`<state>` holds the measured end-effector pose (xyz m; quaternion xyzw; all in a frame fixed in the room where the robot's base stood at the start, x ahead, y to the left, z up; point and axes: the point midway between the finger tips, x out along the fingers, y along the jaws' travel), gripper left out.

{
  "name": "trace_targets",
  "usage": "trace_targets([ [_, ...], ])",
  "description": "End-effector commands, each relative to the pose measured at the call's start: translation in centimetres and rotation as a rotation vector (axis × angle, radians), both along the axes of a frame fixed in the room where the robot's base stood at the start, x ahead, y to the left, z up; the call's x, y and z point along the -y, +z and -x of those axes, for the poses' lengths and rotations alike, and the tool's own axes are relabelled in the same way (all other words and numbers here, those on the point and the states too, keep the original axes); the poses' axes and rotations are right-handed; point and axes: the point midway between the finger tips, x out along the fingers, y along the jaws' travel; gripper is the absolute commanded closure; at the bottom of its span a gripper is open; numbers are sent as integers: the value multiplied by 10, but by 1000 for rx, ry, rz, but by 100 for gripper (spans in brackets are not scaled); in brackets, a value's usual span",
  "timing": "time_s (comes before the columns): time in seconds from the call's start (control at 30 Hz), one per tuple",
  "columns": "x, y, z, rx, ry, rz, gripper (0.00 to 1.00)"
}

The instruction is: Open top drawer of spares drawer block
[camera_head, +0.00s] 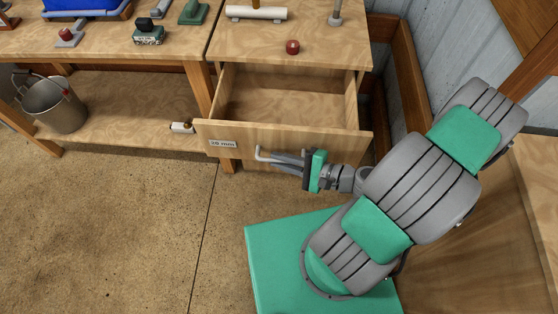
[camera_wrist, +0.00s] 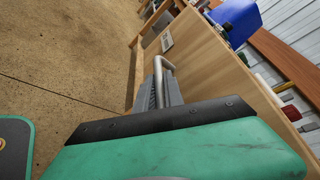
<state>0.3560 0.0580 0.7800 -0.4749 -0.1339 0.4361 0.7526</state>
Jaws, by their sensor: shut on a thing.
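The spares drawer block (camera_head: 352,42) is a wooden unit at the top middle of the head view. Its top drawer (camera_head: 285,142) is pulled out, and its empty-looking wooden inside shows. The drawer front carries a label reading "10 mm" (camera_head: 223,144). A pale metal bar handle (camera_head: 262,155) is on the drawer front; it also shows in the wrist view (camera_wrist: 163,64). My gripper (camera_head: 278,161) is shut on this handle, in front of the drawer, with its fingers reaching in from the right. The wrist view shows the fingers (camera_wrist: 160,90) around the handle.
A red knob-like object (camera_head: 292,47) and a white roll (camera_head: 256,13) are on the block's top. A bench with tools stands at left, with a metal bucket (camera_head: 54,104) on its lower shelf. The floor (camera_head: 110,230) at front left is clear.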

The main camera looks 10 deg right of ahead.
Motion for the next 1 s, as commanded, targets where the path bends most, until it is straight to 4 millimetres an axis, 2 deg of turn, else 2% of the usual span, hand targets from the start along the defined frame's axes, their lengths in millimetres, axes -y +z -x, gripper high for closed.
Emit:
trace_targets([
  [0.37,3,-1,-1,-1,-9,2,100],
  [0.4,3,-1,-1,-1,-9,2,85],
  [0.63,2,0,-1,0,-7,1,66],
  [0.87,2,0,0,0,-6,0,66],
  [1.0,11,2,5,1,-11,2,66],
])
